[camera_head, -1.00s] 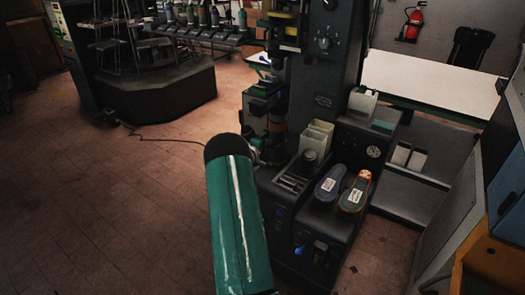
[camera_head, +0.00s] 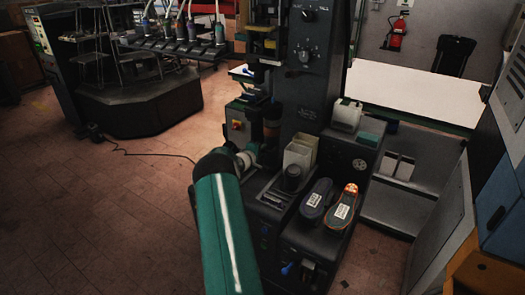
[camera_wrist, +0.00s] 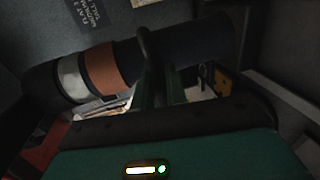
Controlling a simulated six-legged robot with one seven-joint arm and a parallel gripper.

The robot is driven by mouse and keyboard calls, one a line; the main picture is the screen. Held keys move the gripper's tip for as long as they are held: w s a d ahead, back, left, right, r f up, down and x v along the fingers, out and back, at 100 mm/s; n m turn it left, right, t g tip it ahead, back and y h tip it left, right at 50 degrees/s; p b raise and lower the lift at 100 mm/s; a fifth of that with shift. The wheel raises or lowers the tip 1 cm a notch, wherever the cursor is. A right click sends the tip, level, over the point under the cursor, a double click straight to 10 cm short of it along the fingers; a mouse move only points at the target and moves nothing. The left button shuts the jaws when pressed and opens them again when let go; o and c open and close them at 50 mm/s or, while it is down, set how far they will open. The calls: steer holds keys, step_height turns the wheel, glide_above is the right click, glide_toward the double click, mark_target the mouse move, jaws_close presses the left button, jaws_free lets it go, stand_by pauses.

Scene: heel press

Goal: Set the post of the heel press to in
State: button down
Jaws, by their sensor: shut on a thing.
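The heel press (camera_head: 305,105) is a tall dark machine in the middle of the head view. Its post (camera_wrist: 102,69) crosses the wrist view as a dark, slightly tilted cylinder with a copper-brown band and a pale band. My gripper (camera_wrist: 150,65) is shut on the dark part of the post, right of the copper band. In the head view my green arm hides most of the gripper. The contact behind the fingers is partly hidden and dark.
Cream bins (camera_head: 299,153) and two shoe soles (camera_head: 342,206) sit on the press's lower ledge, right of my arm. A white-topped table (camera_head: 420,92) stands behind at the right. Brown tiled floor (camera_head: 90,210) is open at the left, with a cable across it.

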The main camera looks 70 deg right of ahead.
steer(key=shift+d+r, duration=0.1)
steer(key=shift+r, duration=0.1)
steer(key=c, duration=1.5)
jaws_free()
steer(key=shift+f, duration=0.15)
steer(key=v, duration=1.4)
